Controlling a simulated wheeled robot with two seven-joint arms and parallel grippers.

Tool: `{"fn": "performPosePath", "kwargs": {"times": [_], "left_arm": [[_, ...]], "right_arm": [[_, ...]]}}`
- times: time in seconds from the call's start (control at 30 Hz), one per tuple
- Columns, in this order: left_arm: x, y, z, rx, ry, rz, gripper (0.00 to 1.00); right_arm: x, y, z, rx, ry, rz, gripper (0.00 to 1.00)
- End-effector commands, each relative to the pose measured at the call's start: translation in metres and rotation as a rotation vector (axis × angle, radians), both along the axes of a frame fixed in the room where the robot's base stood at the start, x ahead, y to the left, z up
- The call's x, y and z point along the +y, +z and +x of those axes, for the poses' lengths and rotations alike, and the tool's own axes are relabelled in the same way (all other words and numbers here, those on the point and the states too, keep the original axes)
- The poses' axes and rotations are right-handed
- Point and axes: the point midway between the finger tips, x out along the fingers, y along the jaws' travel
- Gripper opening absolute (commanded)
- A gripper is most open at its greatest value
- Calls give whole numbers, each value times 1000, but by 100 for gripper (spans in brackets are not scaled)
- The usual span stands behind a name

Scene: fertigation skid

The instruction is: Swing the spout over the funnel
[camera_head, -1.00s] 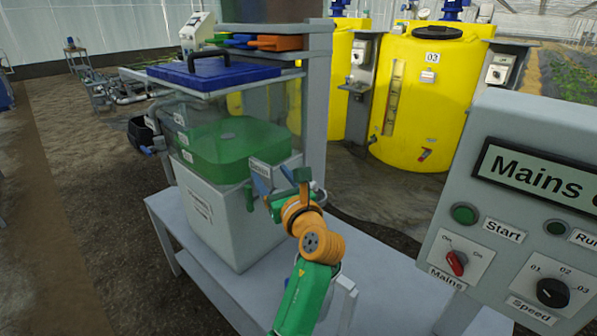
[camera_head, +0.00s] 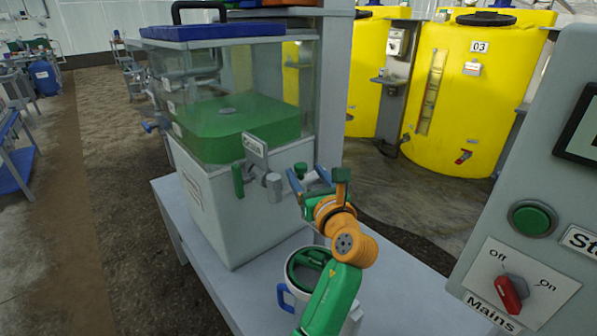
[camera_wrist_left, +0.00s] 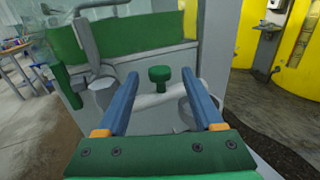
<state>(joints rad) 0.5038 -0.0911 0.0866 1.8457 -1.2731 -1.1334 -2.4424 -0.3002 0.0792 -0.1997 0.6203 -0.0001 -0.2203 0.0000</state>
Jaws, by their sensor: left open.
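The grey spout (camera_head: 273,187) sticks out from the front of the tank, under a small sign. A green knob (camera_head: 301,169) stands on its arm; the wrist view shows the knob (camera_wrist_left: 160,76) on top of a grey bar (camera_wrist_left: 155,104). My left gripper (camera_head: 308,182) is open at the spout, its blue fingers on either side of the knob in the wrist view (camera_wrist_left: 162,92). It holds nothing. A green funnel (camera_head: 303,262) sits in a white container with a blue handle below, partly hidden by my left arm.
A green lever (camera_head: 237,181) hangs left of the spout on the tank (camera_head: 240,215). A grey control panel (camera_head: 480,240) stands close on the right. Yellow tanks (camera_head: 470,90) stand behind. The grey bench (camera_head: 395,290) has bare room right of my arm.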

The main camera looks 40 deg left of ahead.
Motion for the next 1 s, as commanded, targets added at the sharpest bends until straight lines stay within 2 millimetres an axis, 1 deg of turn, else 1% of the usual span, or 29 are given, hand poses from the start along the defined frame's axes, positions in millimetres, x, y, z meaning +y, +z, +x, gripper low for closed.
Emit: {"fn": "performPosePath", "kwargs": {"times": [0.07, 0.2, 0.33, 0.43, 0.63, 0.67, 0.7, 0.77, 0.8, 0.87, 0.9, 1.0], "left_arm": [[9, 0, 5, 0, 2, 3, 68], [35, 1, 18, 1, 3, 3, 68], [54, 1, 28, 0, 2, 1, 68], [60, 1, 31, 0, 1, 1, 68], [61, 1, 32, -1, 0, 0, 68], [61, 1, 32, -1, 0, 0, 66], [61, 1, 32, -1, 0, 0, 55], [61, 1, 32, -1, 0, 0, 39], [61, 1, 32, -1, 0, 0, 28], [61, 1, 32, 0, 0, 0, 12], [61, 1, 32, 0, 0, 0, 1], [61, 1, 31, 0, 0, 0, 0]], "right_arm": [[0, -1, 0, 0, 0, 0, 50], [0, -2, 0, 1, 0, 0, 50], [0, -4, 0, 1, 0, 0, 50], [0, -4, 0, 1, 0, 0, 50], [0, -4, 0, 1, 0, 0, 50], [0, -4, 0, 1, 0, 0, 50], [0, -4, 0, 0, 0, 0, 50], [0, -4, 0, 0, 0, 0, 50], [0, -4, 0, 0, 0, 0, 50], [0, -4, 0, 0, 0, 0, 50], [0, -4, 0, 0, 0, 0, 50], [0, -4, 0, 0, 0, 0, 50]]}}
